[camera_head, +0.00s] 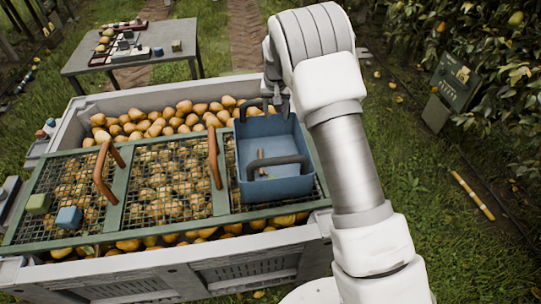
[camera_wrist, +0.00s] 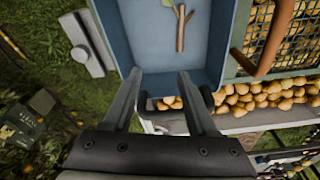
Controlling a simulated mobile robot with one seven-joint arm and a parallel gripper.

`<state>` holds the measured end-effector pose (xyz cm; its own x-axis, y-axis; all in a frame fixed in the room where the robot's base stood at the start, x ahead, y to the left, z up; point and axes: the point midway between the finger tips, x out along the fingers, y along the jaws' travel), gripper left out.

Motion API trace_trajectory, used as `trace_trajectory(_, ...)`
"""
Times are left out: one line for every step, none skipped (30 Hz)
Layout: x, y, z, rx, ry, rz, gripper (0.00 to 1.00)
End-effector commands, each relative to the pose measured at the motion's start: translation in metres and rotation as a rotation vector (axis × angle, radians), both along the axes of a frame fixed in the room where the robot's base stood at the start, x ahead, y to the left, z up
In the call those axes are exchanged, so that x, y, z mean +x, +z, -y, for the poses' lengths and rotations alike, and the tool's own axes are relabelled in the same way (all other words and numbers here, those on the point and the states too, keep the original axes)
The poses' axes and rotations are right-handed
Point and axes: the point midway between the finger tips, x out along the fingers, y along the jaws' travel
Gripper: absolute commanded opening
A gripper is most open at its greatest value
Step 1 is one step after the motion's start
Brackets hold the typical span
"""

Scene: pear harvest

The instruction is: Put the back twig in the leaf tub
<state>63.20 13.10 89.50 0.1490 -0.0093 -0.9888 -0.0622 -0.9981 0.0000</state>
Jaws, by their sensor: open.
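The blue leaf tub (camera_head: 292,187) stands on the right end of the mesh-covered bin, with dark handles at its front and back. A brown twig (camera_head: 262,163) lies on its floor; it also shows in the wrist view (camera_wrist: 181,30), with a small side branch and a bit of green leaf beside it. I cannot tell from position alone whether this is the back twig; no other twig shows clearly. My gripper (camera_wrist: 159,75) is open and empty, above the tub's back edge near the back handle. In the head view, my gripper is partly hidden by my arm.
The pear bin (camera_head: 165,264) has green-framed mesh lids with copper handles (camera_head: 213,158). A green block (camera_head: 38,203) and a blue block (camera_head: 69,217) sit on the left mesh. A grey table (camera_head: 185,45) stands behind. Grass lies open to the right, with a striped stick (camera_head: 473,196).

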Motion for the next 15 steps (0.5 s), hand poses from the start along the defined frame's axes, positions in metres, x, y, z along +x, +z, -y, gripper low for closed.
trace_trajectory(-0.001, 0.014, -0.001, 0.002, 0.000, 0.005, 0.57)
trace_trajectory(-0.002, 0.021, -0.001, 0.002, 0.000, 0.005, 0.57)
trace_trajectory(-0.003, 0.031, -0.001, 0.002, 0.000, 0.005, 0.57)
trace_trajectory(-0.005, 0.038, -0.001, 0.002, 0.000, 0.005, 0.57)
trace_trajectory(-0.006, 0.046, -0.001, 0.002, 0.000, 0.005, 0.57)
trace_trajectory(-0.007, 0.056, -0.001, 0.002, 0.000, 0.004, 0.57)
trace_trajectory(-0.008, 0.063, -0.001, 0.002, 0.000, 0.005, 0.57)
trace_trajectory(-0.010, 0.071, -0.001, 0.002, 0.000, 0.004, 0.57)
trace_trajectory(-0.011, 0.080, -0.001, 0.002, 0.001, 0.005, 0.57)
trace_trajectory(-0.012, 0.088, -0.001, 0.002, 0.001, 0.005, 0.57)
trace_trajectory(-0.013, 0.094, -0.001, 0.001, 0.001, 0.004, 0.57)
trace_trajectory(-0.015, 0.103, -0.001, 0.002, 0.000, 0.004, 0.57)
trace_trajectory(-0.016, 0.109, -0.001, 0.002, 0.000, 0.004, 0.57)
trace_trajectory(-0.017, 0.115, -0.001, 0.002, 0.000, 0.003, 0.57)
trace_trajectory(-0.018, 0.122, -0.001, 0.001, 0.000, 0.002, 0.57)
